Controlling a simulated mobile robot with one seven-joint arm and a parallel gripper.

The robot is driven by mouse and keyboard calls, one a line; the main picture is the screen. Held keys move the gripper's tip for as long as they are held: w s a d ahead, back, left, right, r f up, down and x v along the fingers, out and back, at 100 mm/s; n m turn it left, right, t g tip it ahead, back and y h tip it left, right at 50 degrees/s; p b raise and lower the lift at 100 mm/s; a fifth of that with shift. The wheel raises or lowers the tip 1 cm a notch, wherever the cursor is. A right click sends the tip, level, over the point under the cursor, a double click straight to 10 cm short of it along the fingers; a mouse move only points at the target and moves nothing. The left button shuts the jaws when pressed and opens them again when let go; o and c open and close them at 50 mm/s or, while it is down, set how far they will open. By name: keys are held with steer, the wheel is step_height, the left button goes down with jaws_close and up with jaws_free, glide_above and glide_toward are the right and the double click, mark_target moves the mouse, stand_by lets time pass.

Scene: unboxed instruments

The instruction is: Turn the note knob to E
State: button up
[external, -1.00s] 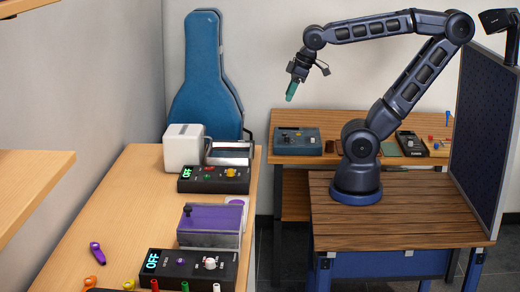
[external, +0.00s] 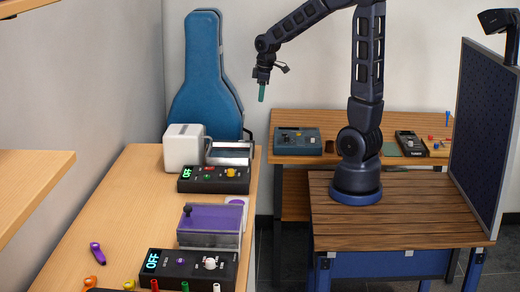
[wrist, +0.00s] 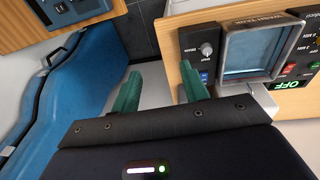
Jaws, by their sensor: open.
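My gripper (external: 262,94) hangs in the air above the gap between the long wooden table and the back bench, pointing down. In the wrist view its two green fingers are apart with nothing between them (wrist: 160,88). I cannot make out which knob is the note knob. Candidate devices are a blue-grey box with knobs (external: 298,140) on the back bench, a black box with a white knob (external: 210,264) and a blue OFF display, and a black box with a yellow knob (external: 231,173) and a green OFF display. My gripper touches none of them.
A blue instrument case (external: 207,80) leans on the wall. A white appliance (external: 183,148) and a purple-topped box (external: 211,220) stand on the long table (external: 120,190). A dark panel (external: 485,140) stands at the right. The wrist view shows a windowed unit with a knob (wrist: 206,48).

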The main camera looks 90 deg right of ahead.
steer(key=s+d+f+g, duration=0.1)
steer(key=s+d+f, duration=0.1)
steer(key=d+f, duration=0.3)
steer(key=s+d+f, duration=0.1)
steer(key=d+f, duration=0.1)
steer(key=d, duration=0.6)
steer(key=y, duration=0.1)
glide_above(287, 139)
steer(key=d, duration=0.1)
step_height(287, 139, down, 8)
step_height(287, 139, down, 11)
steer(key=shift+d+f, duration=0.1)
jaws_close()
